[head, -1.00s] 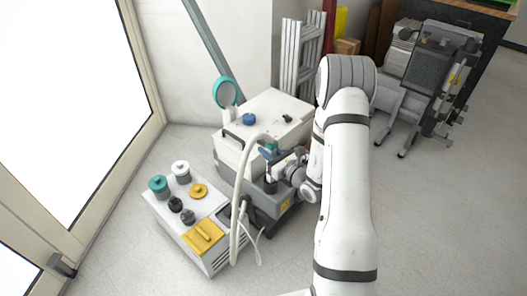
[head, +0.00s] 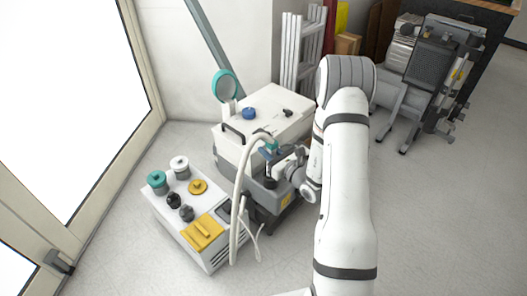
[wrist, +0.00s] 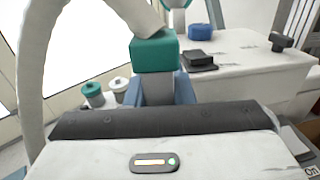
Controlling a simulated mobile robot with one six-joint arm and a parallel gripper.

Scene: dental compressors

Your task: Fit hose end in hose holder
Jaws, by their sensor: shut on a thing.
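My gripper (head: 268,153) is shut on the teal hose end (wrist: 154,52), with its blue-grey fingers (wrist: 158,90) below the teal block in the wrist view. The thick white hose (head: 236,190) rises from the hose end, arches over to the left and hangs down beside the low cabinet. A teal ring (head: 224,86) on a pale stem stands at the back left of the white compressor box (head: 285,112); it looks like the hose holder. The hose end is in front of this box, apart from the ring. In the wrist view, the ring is mostly cut off at the top.
A low white cabinet (head: 197,248) with teal, white, black and yellow caps stands at front left. The box top carries a blue knob (head: 249,113) and a black handle (head: 233,133). Glass doors (head: 62,100) are at left. Floor at right (head: 430,220) is clear.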

